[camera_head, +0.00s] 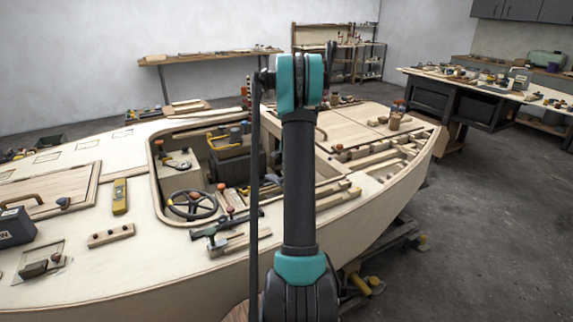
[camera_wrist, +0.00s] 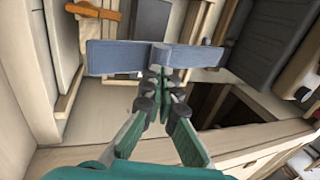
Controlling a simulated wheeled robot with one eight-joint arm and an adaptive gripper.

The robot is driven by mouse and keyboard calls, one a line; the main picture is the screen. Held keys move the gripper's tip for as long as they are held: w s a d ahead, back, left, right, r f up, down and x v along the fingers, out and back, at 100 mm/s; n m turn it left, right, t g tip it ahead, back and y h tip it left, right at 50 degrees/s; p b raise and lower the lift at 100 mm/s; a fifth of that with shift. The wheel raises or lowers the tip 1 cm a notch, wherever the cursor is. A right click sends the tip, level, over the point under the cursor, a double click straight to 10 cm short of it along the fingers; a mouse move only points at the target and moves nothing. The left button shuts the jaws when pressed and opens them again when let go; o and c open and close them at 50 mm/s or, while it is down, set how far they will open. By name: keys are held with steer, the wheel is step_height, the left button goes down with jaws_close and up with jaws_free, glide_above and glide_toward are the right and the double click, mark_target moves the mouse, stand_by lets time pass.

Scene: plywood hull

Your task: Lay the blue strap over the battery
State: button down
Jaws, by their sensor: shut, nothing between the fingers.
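The blue strap (camera_wrist: 112,57) spans the upper middle of the wrist view as a flat grey-blue band with a raised tab at its middle. My gripper (camera_wrist: 161,78) is shut and empty, its fingertips at the strap's middle; I cannot tell whether they touch it. A dark grey ribbed box (camera_wrist: 268,40) stands at the upper right of the wrist view; it may be the battery. In the head view a dark box (camera_head: 232,165) sits in the boat's cockpit, possibly the same one. My arm hides the gripper in the head view.
The plywood hull (camera_head: 130,262) surrounds the cockpit, with a steering wheel (camera_head: 192,205) near its front edge. A dark opening (camera_wrist: 208,104) and wooden ledges lie around my fingers. Workbenches stand well behind.

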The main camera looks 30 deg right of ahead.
steer(key=shift+x, duration=1.05)
steer(key=shift+s+f+t, duration=0.65)
steer(key=shift+f+t, duration=0.2)
steer(key=shift+t, duration=0.35)
steer(key=s+f, duration=0.2)
steer(key=f, duration=0.2)
steer(key=shift+s+f, duration=0.35)
steer(key=shift+s, duration=0.05)
steer(key=shift+r, duration=0.1)
steer(key=shift+d+r, duration=0.1)
steer(key=shift+r, duration=0.75)
steer(key=s+v, duration=0.1)
steer(key=v, duration=1.2)
steer(key=shift+s, duration=0.25)
